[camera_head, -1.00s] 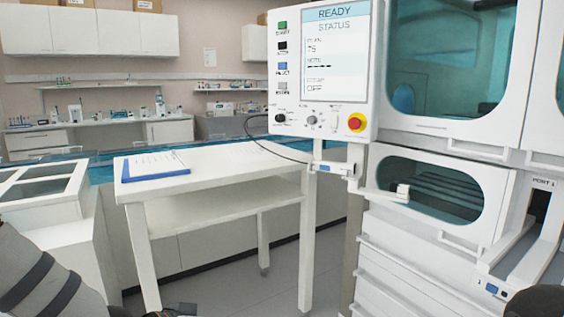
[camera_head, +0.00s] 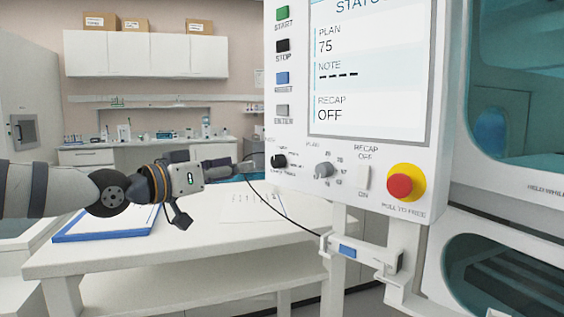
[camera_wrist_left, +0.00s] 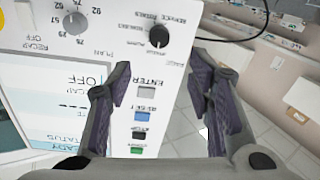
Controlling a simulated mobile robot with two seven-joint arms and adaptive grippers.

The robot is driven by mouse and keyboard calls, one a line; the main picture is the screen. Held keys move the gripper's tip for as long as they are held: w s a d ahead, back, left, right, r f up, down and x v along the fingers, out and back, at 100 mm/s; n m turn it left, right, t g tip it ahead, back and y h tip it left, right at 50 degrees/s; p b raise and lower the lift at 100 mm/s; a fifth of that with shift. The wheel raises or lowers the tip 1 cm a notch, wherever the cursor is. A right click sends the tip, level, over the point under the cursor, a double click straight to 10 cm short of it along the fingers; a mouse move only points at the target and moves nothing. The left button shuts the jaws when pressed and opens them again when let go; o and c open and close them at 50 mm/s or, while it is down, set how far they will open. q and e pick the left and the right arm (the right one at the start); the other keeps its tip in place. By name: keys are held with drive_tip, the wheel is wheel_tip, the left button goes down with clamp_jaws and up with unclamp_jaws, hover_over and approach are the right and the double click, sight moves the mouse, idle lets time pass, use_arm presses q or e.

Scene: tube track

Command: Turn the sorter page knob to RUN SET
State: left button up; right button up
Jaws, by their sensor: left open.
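The page knob (camera_head: 278,161) is a small black round knob at the lower left of the white sorter panel (camera_head: 292,188). It also shows upside down in the left wrist view (camera_wrist_left: 159,36), with printed labels around it. The labels are too small to read surely, and I cannot tell which one it points at. My left gripper (camera_head: 252,164) reaches in from the left, with its fingertips just left of the knob. In the left wrist view the gripper (camera_wrist_left: 160,82) is open and empty, its fingers apart, with the knob beyond the gap. My right gripper is not in view.
A grey plan knob (camera_head: 324,170), a recap switch (camera_head: 364,178) and a red stop button (camera_head: 400,186) sit right of the knob. Several buttons stand above it. A thin black cable (camera_head: 285,222) hangs below. A white table (camera_head: 190,248) holds a blue clipboard (camera_head: 100,236).

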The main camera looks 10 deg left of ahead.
sight(275, 162)
use_arm(q)
drive_tip(key=x, duration=0.3)
drive_tip(key=b+x, duration=0.1)
drive_tip(key=x, duration=0.3)
drive_tip(key=f+b+x, duration=0.1)
drive_tip(key=x, duration=0.2)
drive_tip(key=shift+w+d, duration=0.1)
drive_tip(key=shift+w, duration=0.1)
drive_tip(key=shift+w+d+r+b, duration=0.1)
drive_tip(key=shift+w+r+b, duration=0.1)
drive_tip(key=shift+b, duration=0.1)
drive_tip(key=shift+r, duration=0.2)
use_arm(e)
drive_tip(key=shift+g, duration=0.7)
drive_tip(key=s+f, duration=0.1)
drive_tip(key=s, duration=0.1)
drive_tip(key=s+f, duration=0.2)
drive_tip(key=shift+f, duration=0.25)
use_arm(q)
clamp_jaws()
